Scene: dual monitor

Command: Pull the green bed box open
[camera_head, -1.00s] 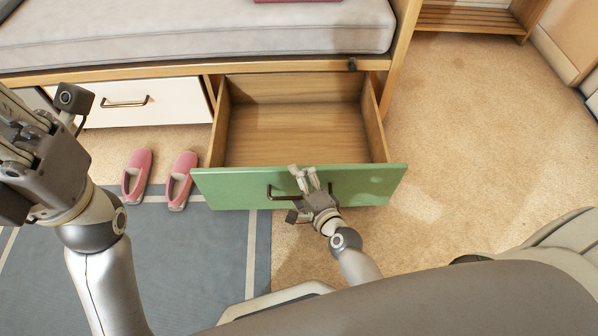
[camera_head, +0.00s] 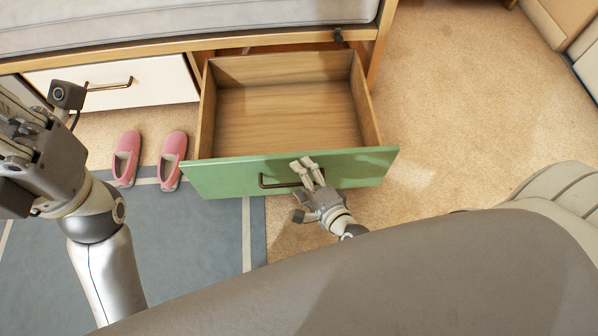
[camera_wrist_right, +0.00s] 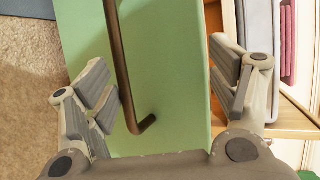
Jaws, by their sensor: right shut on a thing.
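The green bed box (camera_head: 232,176) is a drawer under the bed, standing well out of the frame, with a green front and a wooden inside that looks empty. Its dark bar handle (camera_head: 265,182) is on the front and also shows in the right wrist view (camera_wrist_right: 120,60). My right gripper (camera_head: 306,170) is at the front beside the handle, shut on the green bed box. In the right wrist view one finger is beside the handle and the other is past the edge of the front. My left gripper (camera_head: 18,122) is raised at the left, away from the box; its fingers are partly cut off.
A white drawer (camera_head: 160,82) is shut to the left of the green box. Two pink slippers (camera_head: 126,158) (camera_head: 173,160) stand close left of it. A grey rug (camera_head: 190,235) lies in front. Bare floor (camera_head: 450,110) is clear to the right.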

